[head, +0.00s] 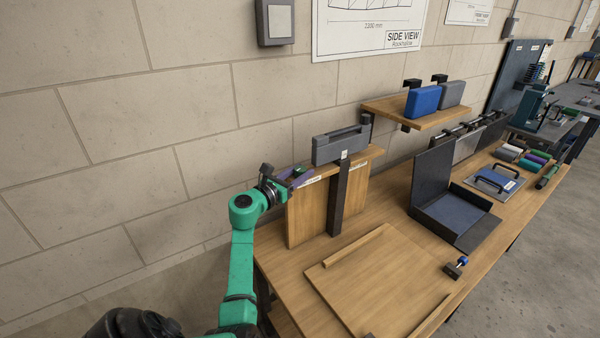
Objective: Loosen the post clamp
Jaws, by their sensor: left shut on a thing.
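A dark upright post (341,198) stands against a wooden panel (306,214) at the table's left end, with a grey block (341,146) at its top. My left gripper (297,179), on the green arm, is at the panel's upper left corner, left of the post. Its purple fingers are shut on a small, dark green piece (299,170), mostly hidden between them. I cannot tell whether this piece is part of the post clamp. My right gripper is out of view.
A flat wooden board (365,280) with raised strips lies in front, with a small blue-knobbed clamp (456,267) at its right. A dark open case (452,215) stands behind. A shelf (440,115) holds blue and grey boxes. The wall is close behind the panel.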

